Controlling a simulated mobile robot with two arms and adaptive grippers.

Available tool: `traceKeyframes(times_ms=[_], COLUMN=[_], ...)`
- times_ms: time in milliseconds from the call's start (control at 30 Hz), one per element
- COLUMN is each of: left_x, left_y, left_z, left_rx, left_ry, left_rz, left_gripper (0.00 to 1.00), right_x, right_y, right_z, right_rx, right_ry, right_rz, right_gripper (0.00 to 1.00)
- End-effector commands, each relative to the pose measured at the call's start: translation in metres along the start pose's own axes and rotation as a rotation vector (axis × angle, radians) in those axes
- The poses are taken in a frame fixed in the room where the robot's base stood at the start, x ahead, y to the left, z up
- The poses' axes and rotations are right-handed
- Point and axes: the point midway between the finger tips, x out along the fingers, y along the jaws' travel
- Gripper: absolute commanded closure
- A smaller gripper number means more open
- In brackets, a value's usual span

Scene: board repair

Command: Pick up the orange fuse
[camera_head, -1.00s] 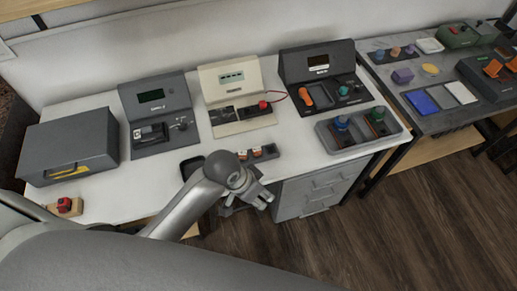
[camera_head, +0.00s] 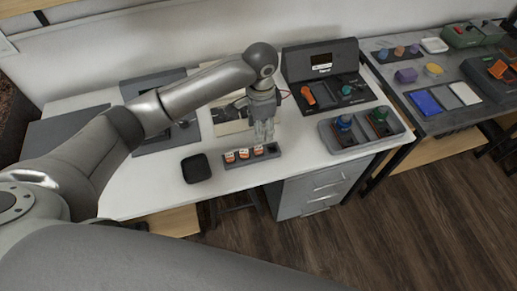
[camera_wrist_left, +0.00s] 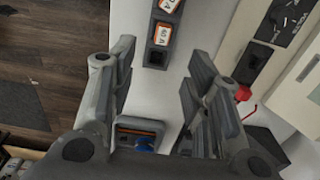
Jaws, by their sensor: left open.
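The tray also shows in the left wrist view, with two labelled fuses (camera_wrist_left: 162,33) and an empty slot (camera_wrist_left: 155,58). My left gripper (camera_head: 264,137) points down just behind the tray's right end, apart from the fuses. Its fingers (camera_wrist_left: 160,58) are spread, with nothing between them. My right gripper is not in view.
A black pad (camera_head: 195,168) lies left of the tray. My left arm hides part of the devices behind.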

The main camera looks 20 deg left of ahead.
Motion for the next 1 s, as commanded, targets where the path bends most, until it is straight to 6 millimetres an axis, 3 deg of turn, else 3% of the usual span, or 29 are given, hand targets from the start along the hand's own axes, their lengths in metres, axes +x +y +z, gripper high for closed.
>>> traceKeyframes(times_ms=[300, 567, 800, 1000], left_x=[0.043, 0.064, 0.099, 0.106], left_y=[-0.001, -0.002, -0.003, -0.003], left_z=[0.002, 0.003, 0.005, 0.005], left_rx=[-0.002, -0.002, 0.0, 0.0], left_ry=[-0.005, -0.005, -0.003, -0.001], left_rz=[0.003, 0.001, 0.001, -0.001], left_gripper=[0.55, 0.55, 0.55, 0.55], right_x=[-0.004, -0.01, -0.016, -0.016], right_y=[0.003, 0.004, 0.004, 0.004], right_z=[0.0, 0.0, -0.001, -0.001], right_rx=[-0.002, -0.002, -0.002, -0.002], right_ry=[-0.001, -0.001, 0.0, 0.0], right_rz=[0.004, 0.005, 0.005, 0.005], right_gripper=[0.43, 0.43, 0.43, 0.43])
